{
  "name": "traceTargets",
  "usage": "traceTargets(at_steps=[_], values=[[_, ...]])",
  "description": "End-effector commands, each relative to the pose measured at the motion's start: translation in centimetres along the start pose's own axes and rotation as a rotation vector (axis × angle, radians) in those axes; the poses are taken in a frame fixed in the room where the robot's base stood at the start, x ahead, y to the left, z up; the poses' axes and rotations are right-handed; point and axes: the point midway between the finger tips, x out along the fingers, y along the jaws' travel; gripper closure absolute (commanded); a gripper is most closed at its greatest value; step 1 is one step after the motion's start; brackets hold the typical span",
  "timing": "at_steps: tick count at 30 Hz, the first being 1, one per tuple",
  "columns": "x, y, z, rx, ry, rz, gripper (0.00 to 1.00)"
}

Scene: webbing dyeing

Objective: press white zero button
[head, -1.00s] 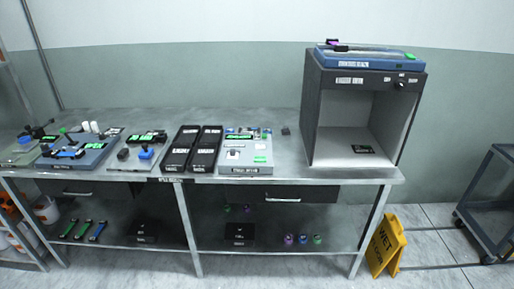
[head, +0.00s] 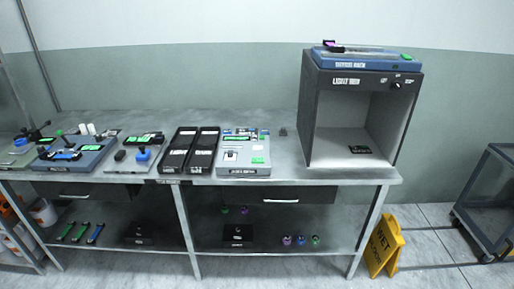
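No button can be read clearly as the white zero button at this size. A grey bench device (head: 242,171) stands on the metal table, right of the black trays. It has a small white part (head: 231,156), a green patch (head: 258,160) and a display strip along its back; I cannot tell whether the white part is a button. Another grey device (head: 122,167) with a blue knob (head: 143,154) and a green display stands left of the trays. My gripper is not in view.
Black trays (head: 190,152) lie between the two grey devices. A dark open-fronted light box (head: 308,120) stands at the right, with a blue device (head: 365,61) on top. Bare metal tabletop (head: 240,118) lies behind the devices. A yellow wet-floor sign (head: 386,246) stands below right.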

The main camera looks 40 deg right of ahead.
Motion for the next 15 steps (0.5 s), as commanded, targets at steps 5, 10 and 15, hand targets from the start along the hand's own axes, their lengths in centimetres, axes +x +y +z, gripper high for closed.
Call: traceTargets(at_steps=[5,10,15], values=[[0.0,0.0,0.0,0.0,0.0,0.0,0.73],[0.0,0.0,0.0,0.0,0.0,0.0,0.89],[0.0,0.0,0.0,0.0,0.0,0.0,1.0]])
